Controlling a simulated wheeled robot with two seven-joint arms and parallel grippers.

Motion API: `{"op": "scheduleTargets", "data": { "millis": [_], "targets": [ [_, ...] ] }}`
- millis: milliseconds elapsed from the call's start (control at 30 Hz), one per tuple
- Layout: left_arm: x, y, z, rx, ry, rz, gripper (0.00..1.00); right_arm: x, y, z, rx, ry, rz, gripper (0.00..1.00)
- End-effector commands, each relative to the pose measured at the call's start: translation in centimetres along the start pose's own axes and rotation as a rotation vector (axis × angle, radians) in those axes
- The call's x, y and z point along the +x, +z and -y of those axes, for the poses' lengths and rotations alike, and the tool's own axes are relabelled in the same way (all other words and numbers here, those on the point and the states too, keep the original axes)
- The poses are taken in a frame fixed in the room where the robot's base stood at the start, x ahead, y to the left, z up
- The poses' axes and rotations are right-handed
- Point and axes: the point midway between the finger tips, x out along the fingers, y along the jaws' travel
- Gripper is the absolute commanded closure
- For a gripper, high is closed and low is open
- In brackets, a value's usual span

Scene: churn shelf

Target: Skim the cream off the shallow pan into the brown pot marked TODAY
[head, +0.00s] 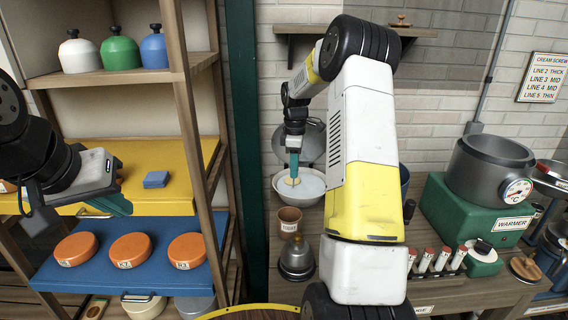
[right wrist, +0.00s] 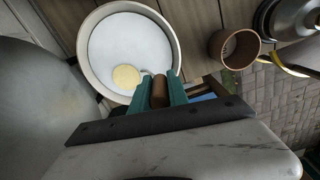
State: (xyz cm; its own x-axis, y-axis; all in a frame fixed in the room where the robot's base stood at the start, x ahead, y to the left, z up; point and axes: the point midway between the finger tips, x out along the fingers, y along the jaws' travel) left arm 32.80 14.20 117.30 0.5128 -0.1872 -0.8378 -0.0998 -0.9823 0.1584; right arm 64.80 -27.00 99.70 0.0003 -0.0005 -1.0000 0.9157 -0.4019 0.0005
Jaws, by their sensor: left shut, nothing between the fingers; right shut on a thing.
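The shallow pan (head: 279,190) stands on the wooden counter with white liquid in it; it also shows in the right wrist view (right wrist: 85,70). My right gripper (head: 294,166) is above the pan, shut on the brown handle (right wrist: 159,92) of a skimmer. The skimmer's round, pale-yellow end (right wrist: 126,76) is over or in the white liquid; I cannot tell how deep. The brown pot (head: 289,222) with a small pale label stands in front of the pan; it also shows in the right wrist view (right wrist: 222,59), looking empty. My left gripper (head: 122,205) is shut and empty by the shelf.
A metal domed thing (head: 297,258) stands in front of the brown pot. A warmer (head: 462,206) with a grey vessel (head: 488,168) is at right. My right arm hides the middle counter.

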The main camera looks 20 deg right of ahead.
Motion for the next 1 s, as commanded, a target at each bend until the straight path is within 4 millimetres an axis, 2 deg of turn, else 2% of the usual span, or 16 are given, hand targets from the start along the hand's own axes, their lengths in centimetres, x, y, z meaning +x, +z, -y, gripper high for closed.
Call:
{"op": "scheduleTargets", "data": {
  "millis": [400,700,1000],
  "targets": [
    [0.0,0.0,0.0,0.0,0.0,0.0,1.0,0.0,-0.7,2.9,-0.002,0.001,0.0,1.0],
    [0.0,0.0,0.0,0.0,0.0,0.0,1.0,0.0,0.3,4.8,0.0,0.0,0.0,1.0],
    [0.0,0.0,0.0,0.0,0.0,0.0,1.0,0.0,2.1,5.9,0.0,0.001,-0.001,1.0]
  ]
}}
